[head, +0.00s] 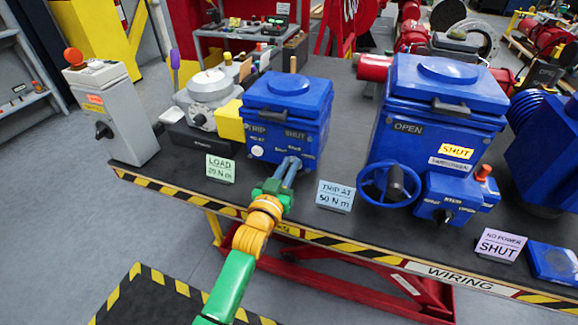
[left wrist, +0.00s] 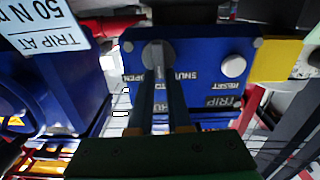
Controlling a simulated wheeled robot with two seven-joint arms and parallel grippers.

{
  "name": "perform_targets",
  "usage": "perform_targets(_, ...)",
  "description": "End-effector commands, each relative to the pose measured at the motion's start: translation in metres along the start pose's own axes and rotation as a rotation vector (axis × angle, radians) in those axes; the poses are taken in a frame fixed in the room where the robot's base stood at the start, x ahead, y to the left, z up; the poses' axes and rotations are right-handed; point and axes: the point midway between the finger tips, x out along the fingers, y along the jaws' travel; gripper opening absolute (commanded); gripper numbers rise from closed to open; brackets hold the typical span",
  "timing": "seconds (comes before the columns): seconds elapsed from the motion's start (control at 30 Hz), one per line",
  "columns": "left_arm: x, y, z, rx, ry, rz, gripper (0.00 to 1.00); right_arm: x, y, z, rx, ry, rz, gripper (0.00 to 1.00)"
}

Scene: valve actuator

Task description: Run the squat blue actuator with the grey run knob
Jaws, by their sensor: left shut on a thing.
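The squat blue actuator (head: 287,105) stands on the dark bench, left of the larger blue one. Its front bears a white button (head: 257,151) and TRIP and SHUT lettering. My left gripper (head: 288,166) reaches its lower front and covers the knob in the head view. In the left wrist view the actuator face (left wrist: 205,65) is upside down, with OPEN, SHUT, RESET and TRIP lettering. There the grey run knob (left wrist: 157,53) sits between my left gripper's fingers (left wrist: 158,72), which are shut on it. The knob's exact setting is hard to read. My right gripper is not in view.
A larger blue actuator (head: 440,105) with a blue handwheel (head: 388,187) and a lit SHUT window stands to the right. Cards (head: 335,196) stand along the bench's striped front edge. A grey control post (head: 118,115) with an orange button is at left.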

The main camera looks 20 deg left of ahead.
Motion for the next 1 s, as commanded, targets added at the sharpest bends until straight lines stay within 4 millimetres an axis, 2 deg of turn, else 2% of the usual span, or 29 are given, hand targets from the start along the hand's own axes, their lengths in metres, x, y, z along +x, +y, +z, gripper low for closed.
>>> perform_targets(0.7,0.000,-0.010,0.003,-0.541,-0.002,-0.001,0.00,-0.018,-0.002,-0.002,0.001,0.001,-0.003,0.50)
perform_targets(1.0,0.000,-0.013,0.005,-0.695,-0.003,-0.001,0.00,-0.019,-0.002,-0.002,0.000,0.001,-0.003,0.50)
